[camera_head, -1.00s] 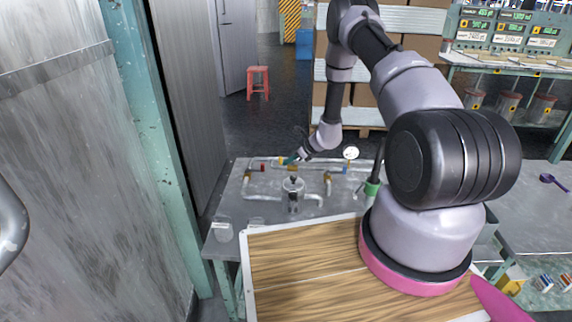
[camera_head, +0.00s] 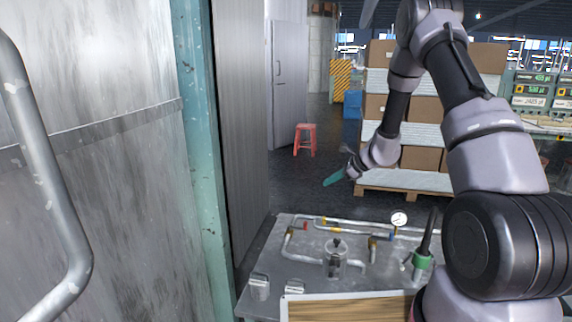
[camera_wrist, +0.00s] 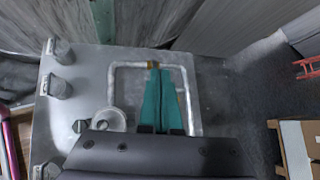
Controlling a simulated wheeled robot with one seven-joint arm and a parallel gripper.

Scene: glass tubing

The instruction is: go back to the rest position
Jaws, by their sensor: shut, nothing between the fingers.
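My gripper (camera_head: 334,178) has teal fingers and hangs in the air above the far edge of the grey table (camera_head: 270,304), in the head view. In the wrist view the teal fingers (camera_wrist: 163,90) lie together, shut and empty, with the table (camera_wrist: 90,100) and its tubing well below them. A tubing frame (camera_head: 290,240) with brass joints and a round white gauge (camera_head: 399,219) stands on the table. A clear jar with a dark knob (camera_head: 335,262) stands in front of the tubing.
Small clear containers (camera_head: 259,287) stand at the table's left front. A metal cabinet wall with a teal post (camera_head: 200,160) rises close on the left. A red stool (camera_head: 305,139) and a pallet of boxes (camera_head: 415,150) stand beyond. Open floor lies between the table and the stool.

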